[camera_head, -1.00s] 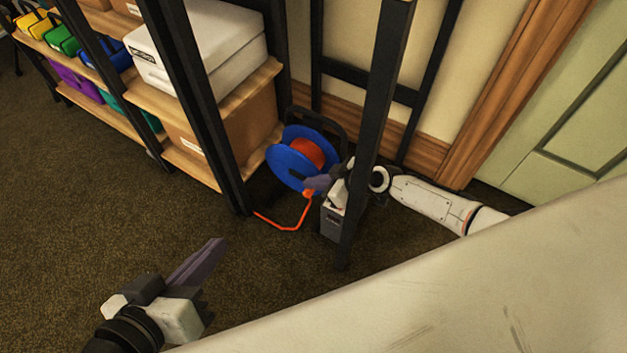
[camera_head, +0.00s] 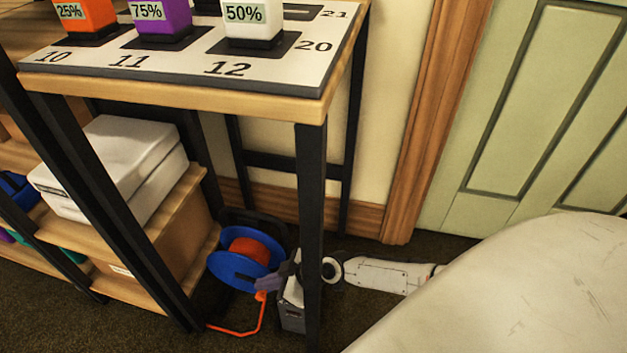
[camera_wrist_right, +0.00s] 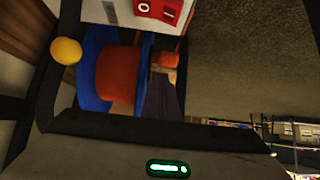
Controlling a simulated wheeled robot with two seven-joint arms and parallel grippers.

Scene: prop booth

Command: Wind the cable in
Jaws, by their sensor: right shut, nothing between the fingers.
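The cable reel (camera_head: 233,268) stands on the floor behind the black table leg, with blue discs around a red-orange core of wound cable (camera_head: 250,250). The right wrist view shows the blue disc (camera_wrist_right: 97,60), the orange core (camera_wrist_right: 117,75), a yellow knob (camera_wrist_right: 66,51) and a dark finger (camera_wrist_right: 163,98) close by. My left gripper is out of view.
The table leg (camera_head: 311,220) partly hides my right wrist. Above is a table (camera_head: 185,97) with numbered places and coloured blocks. Shelves with a white case (camera_head: 110,165) stand left; a green door (camera_head: 540,110) is right.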

